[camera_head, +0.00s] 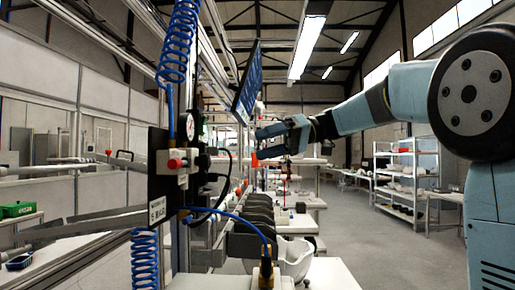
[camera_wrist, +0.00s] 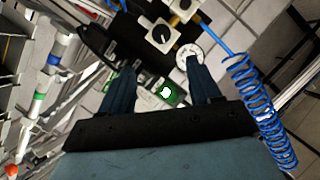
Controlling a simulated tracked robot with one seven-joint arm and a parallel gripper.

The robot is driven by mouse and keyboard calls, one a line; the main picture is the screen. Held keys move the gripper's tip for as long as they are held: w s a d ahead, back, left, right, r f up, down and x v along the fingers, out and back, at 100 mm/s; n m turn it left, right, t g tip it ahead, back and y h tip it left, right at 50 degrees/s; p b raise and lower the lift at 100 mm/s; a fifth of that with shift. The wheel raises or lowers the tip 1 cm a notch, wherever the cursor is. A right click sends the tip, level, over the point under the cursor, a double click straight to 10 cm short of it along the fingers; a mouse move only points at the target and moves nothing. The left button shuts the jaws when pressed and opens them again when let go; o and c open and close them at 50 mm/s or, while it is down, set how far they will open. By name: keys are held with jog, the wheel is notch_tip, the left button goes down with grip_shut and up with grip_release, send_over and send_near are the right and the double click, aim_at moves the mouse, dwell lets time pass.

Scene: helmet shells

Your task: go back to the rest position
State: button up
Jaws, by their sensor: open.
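My gripper (camera_head: 262,147) is raised at the end of my outstretched arm in the head view, in front of the line of fixtures. In the wrist view its two dark blue fingers stand apart, and my gripper (camera_wrist: 162,78) is open with nothing held between them. Beyond the fingers lies a dark control panel with knobs, a white round dial (camera_wrist: 188,54) and a lit green-and-white spot (camera_wrist: 167,92). I cannot tell how far the fingers are from it.
A black panel (camera_head: 160,203) with a gauge stands close at left, beside blue coiled hoses (camera_head: 177,45). A white helmet-like shell (camera_head: 297,258) sits low by the worktable (camera_head: 330,275). White shelves (camera_head: 407,180) stand at right. The grey floor (camera_head: 385,245) between is clear.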

dwell(0.4)
jog(key=s+d+f+m+t+h, duration=0.3)
jog(key=s+d+f, duration=0.4)
jog(key=f, duration=0.3)
jog(key=s+d+f+m+t+h, duration=0.3)
jog(key=s+d+f+h, duration=0.3)
jog(key=f, duration=0.3)
jog(key=s+d+f+m+t+h, duration=0.3)
jog(key=s+d+f+m+h, duration=0.2)
jog(key=f, duration=0.5)
jog(key=s+d, duration=0.2)
jog(key=s, duration=0.1)
jog(key=shift+s+d+f+m, duration=0.3)
jog(key=shift+f, duration=0.05)
dwell(0.4)
